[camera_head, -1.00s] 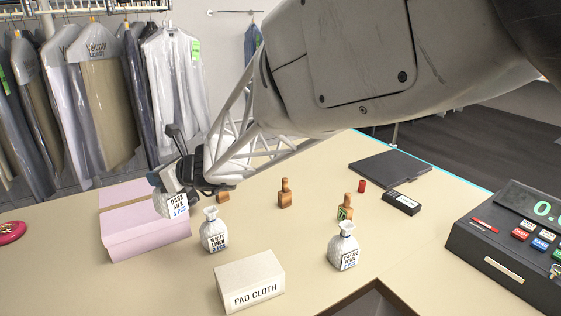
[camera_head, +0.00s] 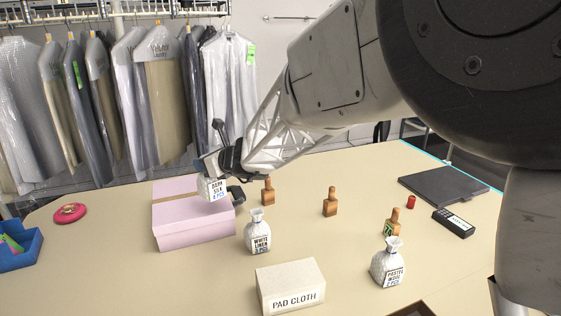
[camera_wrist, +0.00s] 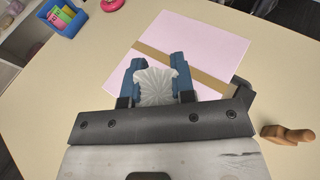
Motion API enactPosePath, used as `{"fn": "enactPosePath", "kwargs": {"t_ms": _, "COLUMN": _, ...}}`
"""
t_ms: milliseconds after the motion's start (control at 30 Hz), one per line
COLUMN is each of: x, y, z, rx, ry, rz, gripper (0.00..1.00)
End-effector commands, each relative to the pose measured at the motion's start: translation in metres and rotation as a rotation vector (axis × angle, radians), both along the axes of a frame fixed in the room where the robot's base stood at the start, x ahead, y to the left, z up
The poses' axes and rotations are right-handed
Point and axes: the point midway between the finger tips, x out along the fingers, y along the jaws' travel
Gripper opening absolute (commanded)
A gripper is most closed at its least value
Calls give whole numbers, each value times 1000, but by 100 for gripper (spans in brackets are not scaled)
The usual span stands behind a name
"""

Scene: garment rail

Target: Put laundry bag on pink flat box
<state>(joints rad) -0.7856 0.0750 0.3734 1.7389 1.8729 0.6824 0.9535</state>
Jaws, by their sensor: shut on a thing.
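My gripper (camera_head: 213,163) is shut on a white laundry bag (camera_head: 213,188) labelled dark silk. In the wrist view, the two blue fingers of my gripper (camera_wrist: 155,80) hold the pleated bag (camera_wrist: 155,88) between them. The pink flat box (camera_head: 192,222), with a tan band across its lid, stands on the left part of the counter. The held bag is over the right part of this box; I cannot tell whether it touches the lid. In the wrist view, the pink box (camera_wrist: 190,40) lies beneath the bag and fingers.
Other laundry bags, white linen (camera_head: 258,232) and pastel wool (camera_head: 388,263), stand on the counter. A pad cloth box (camera_head: 290,285) is at the front. Several wooden stamps, one (camera_head: 330,203) in the middle, stand behind. A blue bin (camera_head: 18,245) and pink disc (camera_head: 70,213) are left.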

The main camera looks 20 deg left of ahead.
Motion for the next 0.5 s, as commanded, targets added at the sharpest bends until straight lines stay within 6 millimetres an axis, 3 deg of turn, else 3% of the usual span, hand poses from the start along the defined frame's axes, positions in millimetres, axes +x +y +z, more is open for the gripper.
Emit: {"fn": "enactPosePath", "kwargs": {"t_ms": 500, "x": 38, "y": 48, "z": -5, "rx": 1, "ry": -1, "rz": 1, "gripper": 0}}
